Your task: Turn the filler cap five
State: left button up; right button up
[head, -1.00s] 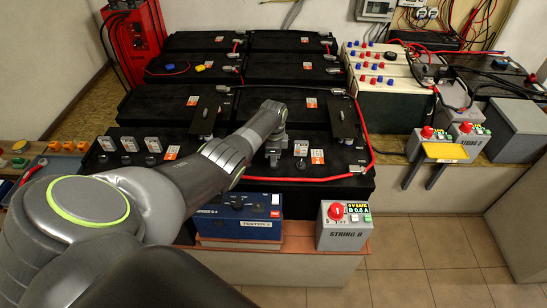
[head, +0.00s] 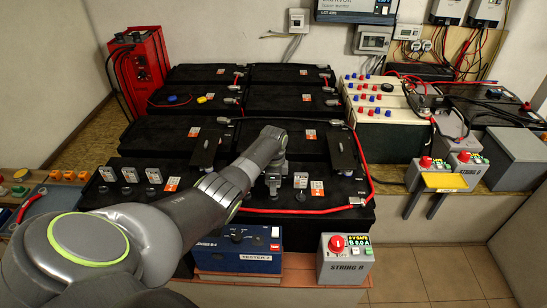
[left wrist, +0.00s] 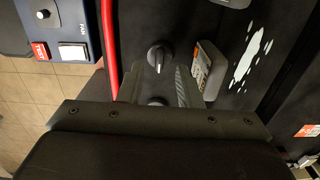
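My left gripper (head: 273,185) points down at the front row of black batteries (head: 222,200), near the middle. In the left wrist view its two fingers (left wrist: 157,80) are apart. A round black filler cap (left wrist: 158,56) with a raised grip and a pale mark lies at the fingertips, with space on both sides. A second dark cap (left wrist: 157,101) shows between the fingers nearer the palm, partly hidden. I cannot read which cap is number five. A grey upright tag (left wrist: 208,70) stands just right of the fingers. My right gripper is not in view.
A red cable (head: 369,175) runs along the battery's right and front edges. A blue tester (head: 238,248) and the grey String B box (head: 345,258) stand in front. Raised black plates (head: 342,150) stand behind the gripper. A pale spill mark (left wrist: 248,58) is on the battery top.

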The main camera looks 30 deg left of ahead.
pick_arm(q)
notch_tip(320, 180, up, 15)
jog(key=shift+f, duration=0.2)
dwell(0.5)
